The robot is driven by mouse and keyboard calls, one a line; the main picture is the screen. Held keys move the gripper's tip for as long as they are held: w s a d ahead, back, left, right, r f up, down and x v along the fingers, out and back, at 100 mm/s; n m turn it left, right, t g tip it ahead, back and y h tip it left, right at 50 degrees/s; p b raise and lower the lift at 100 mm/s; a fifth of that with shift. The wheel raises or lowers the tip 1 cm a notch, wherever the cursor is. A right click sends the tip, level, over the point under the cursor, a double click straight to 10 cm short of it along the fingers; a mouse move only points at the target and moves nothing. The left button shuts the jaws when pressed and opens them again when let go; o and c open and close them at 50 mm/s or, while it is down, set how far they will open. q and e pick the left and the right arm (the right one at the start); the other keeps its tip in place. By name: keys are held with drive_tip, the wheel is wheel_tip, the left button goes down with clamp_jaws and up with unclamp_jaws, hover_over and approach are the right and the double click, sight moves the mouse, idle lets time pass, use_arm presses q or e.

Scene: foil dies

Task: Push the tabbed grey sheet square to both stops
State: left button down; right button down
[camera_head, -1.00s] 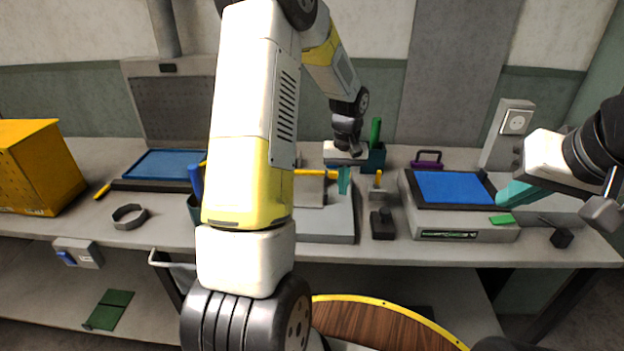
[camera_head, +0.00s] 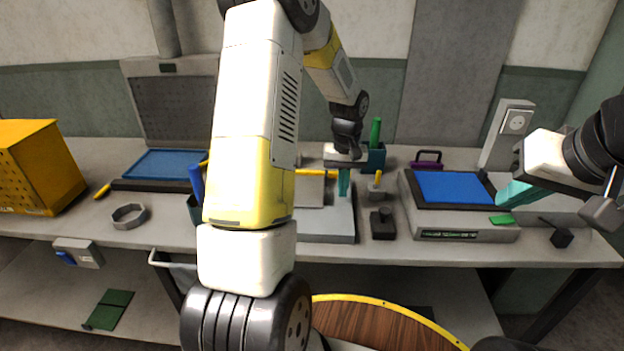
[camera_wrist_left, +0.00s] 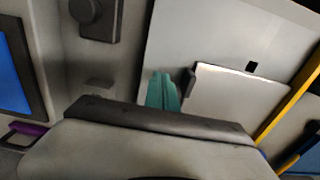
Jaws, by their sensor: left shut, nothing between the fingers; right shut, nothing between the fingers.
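The grey sheet (camera_head: 311,192) lies on the light grey plate (camera_head: 330,225), partly hidden by my left arm in the head view. In the left wrist view the sheet (camera_wrist_left: 235,98) shows a dark upright tab (camera_wrist_left: 190,77) at its left edge and a small black mark near its upper edge. A yellow bar (camera_head: 316,172) runs along the sheet's far side. My left gripper (camera_head: 344,190) is shut and empty, with its teal fingers (camera_wrist_left: 163,92) beside the tab; I cannot tell whether they touch. My right gripper (camera_head: 508,198) is shut and empty by the blue-topped unit.
The blue-topped unit (camera_head: 410,214) stands to the right, with a small green piece (camera_head: 502,219) on it. A black block with a knob (camera_head: 382,224) sits right of the plate. A teal holder (camera_head: 376,159) stands behind. A yellow box (camera_head: 36,165) is far left.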

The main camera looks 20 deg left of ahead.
use_arm(q)
drive_tip(key=shift+f, duration=0.45)
idle(0.7)
drive_tip(key=shift+s+a, duration=0.25)
drive_tip(key=shift+a, duration=0.6)
drive_tip(key=shift+s+a, duration=0.2)
drive_tip(key=shift+a, duration=0.6)
drive_tip(key=shift+d, duration=0.1)
drive_tip(key=shift+w+d+r, duration=0.1)
drive_tip(key=shift+w+d, duration=0.05)
drive_tip(key=shift+d, duration=0.35)
wheel_tip(320, 180, up, 8)
idle(0.3)
